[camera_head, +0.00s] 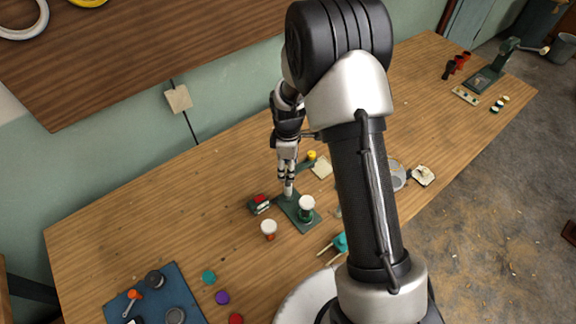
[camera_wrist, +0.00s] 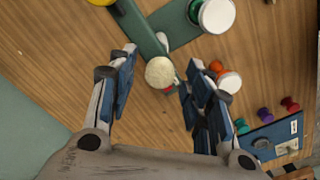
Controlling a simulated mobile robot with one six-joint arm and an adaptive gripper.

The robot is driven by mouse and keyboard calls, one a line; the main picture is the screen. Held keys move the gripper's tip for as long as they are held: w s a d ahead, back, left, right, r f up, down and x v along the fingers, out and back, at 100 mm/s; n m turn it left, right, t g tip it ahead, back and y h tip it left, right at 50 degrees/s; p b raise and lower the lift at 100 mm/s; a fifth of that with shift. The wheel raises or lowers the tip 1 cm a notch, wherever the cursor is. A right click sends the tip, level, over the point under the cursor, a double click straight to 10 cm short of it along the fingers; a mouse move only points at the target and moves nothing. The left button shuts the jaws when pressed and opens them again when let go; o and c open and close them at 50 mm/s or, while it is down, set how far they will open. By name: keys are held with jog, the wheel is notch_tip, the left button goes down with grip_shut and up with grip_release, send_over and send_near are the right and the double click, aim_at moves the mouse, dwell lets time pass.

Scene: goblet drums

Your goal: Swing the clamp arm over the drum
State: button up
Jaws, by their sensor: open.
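The green clamp stand (camera_head: 289,207) lies on the workbench. A green drum with a white head (camera_head: 306,203) stands on its base; the white head also shows in the wrist view (camera_wrist: 217,14). The green clamp arm (camera_wrist: 137,26) points away from the drum, with a yellow piece (camera_head: 311,155) at its far end. A round cream knob (camera_wrist: 160,72) sits at its near end. My gripper (camera_head: 287,181) is open above the stand. In the wrist view its fingers (camera_wrist: 162,66) are spread on either side of the knob, with visible gaps.
An orange drum with a white head (camera_head: 268,227) stands left of the base. A blue mat (camera_head: 150,294) with tools is at lower left, near coloured pieces.

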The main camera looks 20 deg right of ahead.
jog(key=shift+c, duration=0.2)
grip_shut()
dwell(0.3)
